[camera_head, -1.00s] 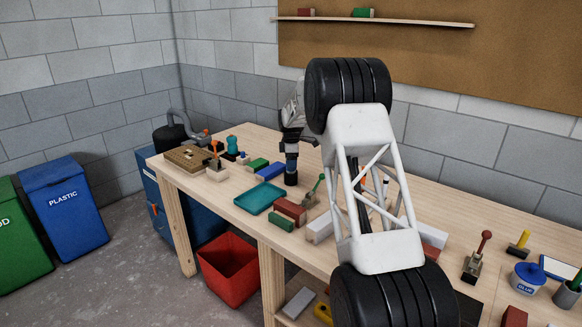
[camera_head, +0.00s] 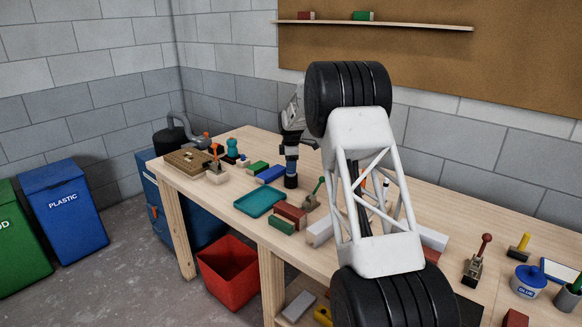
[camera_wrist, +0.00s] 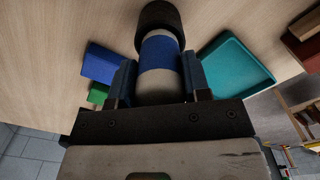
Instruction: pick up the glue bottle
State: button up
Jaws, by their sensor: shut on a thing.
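My gripper (camera_wrist: 159,85) is shut on an upright-looking cylinder (camera_wrist: 160,52) with a pale grey body, a blue band and a wider black end. In the head view this cylinder (camera_head: 291,176) shows dark below my gripper (camera_head: 291,148), beyond the teal tray. I cannot tell whether its lower end touches the bench. No lettering shows on it, so I cannot confirm that it is the glue bottle. Small white and orange things partly show behind my arm; their kind is unclear.
On the bench (camera_head: 440,210), a teal tray (camera_head: 260,201), a blue block (camera_head: 270,174) and a green block (camera_head: 258,168) lie close to the cylinder. A green-handled clamp (camera_head: 312,198) stands to its right. A red bin (camera_head: 228,270) sits below the bench edge.

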jog(key=shift+r, duration=5)
jog(key=shift+s, duration=0.1)
jog(key=shift+s+r, duration=0.3)
jog(key=shift+s, duration=0.55)
jog(key=s+r, duration=0.2)
jog(key=s, duration=2.4)
jog(key=shift+s+d+r, duration=0.15)
jog(key=shift+d+r, duration=0.25)
jog(key=shift+d, duration=0.05)
jog(key=shift+f, duration=0.1)
